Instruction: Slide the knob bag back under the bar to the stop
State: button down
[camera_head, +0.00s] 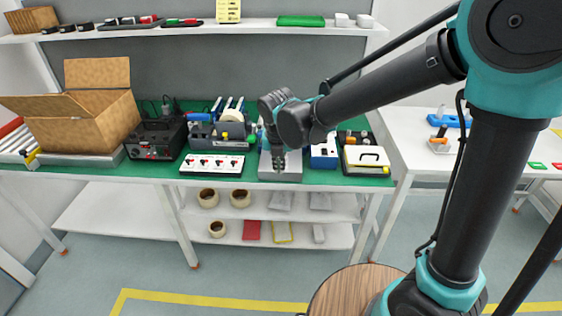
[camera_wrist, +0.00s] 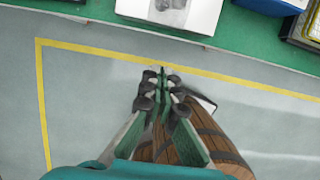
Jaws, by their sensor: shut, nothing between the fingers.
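My gripper (camera_head: 279,167) hangs down in front of a pale grey machine (camera_head: 292,174) at the front edge of the green bench top, and hides part of it. In the wrist view the gripper (camera_wrist: 161,74) has its fingertips together with nothing between them. The floor shows beyond the fingertips. The machine's pale plate also shows at the top of the wrist view (camera_wrist: 200,18), with a small grey shape (camera_wrist: 170,4) on it, cut by the frame edge. That shape may be the knob bag, but I cannot tell. The bar and the stop cannot be made out.
A white panel with red and black parts (camera_head: 212,164) lies left of the machine. A blue-and-white box (camera_head: 323,153) and a white-lidded case (camera_head: 366,159) stand to the right. An open cardboard box (camera_head: 85,118) is at the far left. Shelves lie above and below the bench.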

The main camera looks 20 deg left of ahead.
jog(key=w+a+f, duration=0.1)
jog(key=w+f, duration=0.4)
jog(key=shift+a+f, duration=0.2)
jog(key=shift+f, duration=0.05)
jog(key=shift+w, duration=0.15)
jog(key=w, duration=0.3)
jog(key=w+a, duration=0.1)
jog(key=w, duration=0.2)
jog(key=shift+a, duration=0.2)
jog(key=shift+s, duration=0.15)
